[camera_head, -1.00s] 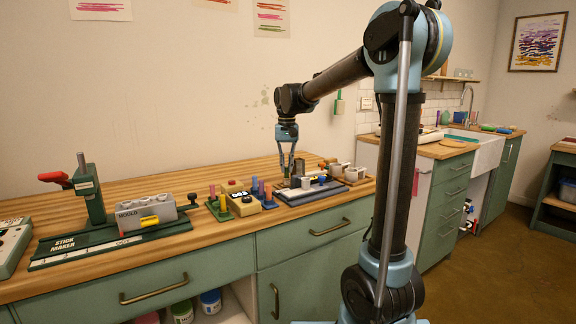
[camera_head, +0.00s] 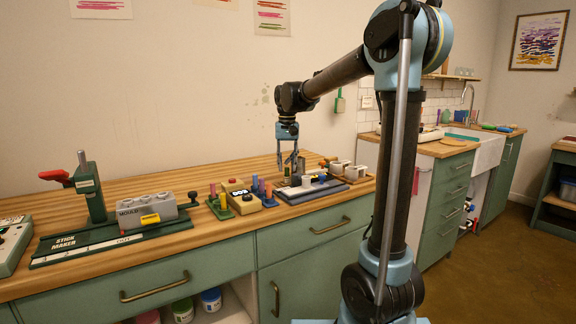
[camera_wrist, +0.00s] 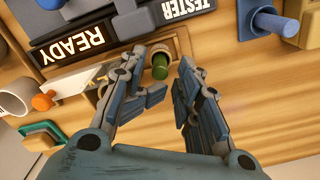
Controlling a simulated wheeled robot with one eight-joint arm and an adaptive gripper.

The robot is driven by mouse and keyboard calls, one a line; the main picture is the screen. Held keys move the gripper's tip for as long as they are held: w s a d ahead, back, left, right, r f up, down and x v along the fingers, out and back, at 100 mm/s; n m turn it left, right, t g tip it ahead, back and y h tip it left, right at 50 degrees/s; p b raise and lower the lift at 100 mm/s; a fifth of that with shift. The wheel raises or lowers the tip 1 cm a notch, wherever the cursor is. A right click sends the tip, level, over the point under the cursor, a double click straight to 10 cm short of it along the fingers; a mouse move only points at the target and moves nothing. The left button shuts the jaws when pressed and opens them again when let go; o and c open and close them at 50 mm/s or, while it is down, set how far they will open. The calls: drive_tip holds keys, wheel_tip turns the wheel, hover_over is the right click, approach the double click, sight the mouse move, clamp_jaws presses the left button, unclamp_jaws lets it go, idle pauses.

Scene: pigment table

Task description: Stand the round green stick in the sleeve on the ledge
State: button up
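The green stick (camera_wrist: 160,67) shows its round end in the wrist view, just beyond my fingertips. The stick's end lies near this gap, closer to the left finger. In the head view my gripper (camera_head: 290,167) is low over the back right of the worktop, and the stick cannot be made out there.
The dark tester (camera_wrist: 185,12) and a READY sign (camera_wrist: 80,45) lie close to the sleeve. A blue peg (camera_wrist: 275,22) stands right in the wrist view. The stick maker (camera_head: 85,190) and grey mould (camera_head: 147,211) stand left. Bare wood (camera_head: 190,172) lies behind them.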

drive_tip(key=shift+w+r, duration=0.1)
drive_tip(key=shift+r, duration=3.85)
drive_tip(key=s+d+f, duration=0.4)
drive_tip(key=s+d, duration=0.5)
drive_tip(key=s+d+f+t, duration=0.1)
drive_tip(key=s+d+f, duration=0.5)
drive_tip(key=s+f, duration=0.5)
drive_tip(key=s+d+f+t, duration=0.1)
drive_tip(key=s+d+f, duration=0.6)
drive_tip(key=s+f, duration=0.4)
drive_tip(key=shift+s+f+m, duration=0.3)
drive_tip(key=shift+s+f, duration=0.05)
drive_tip(key=shift+s, duration=0.25)
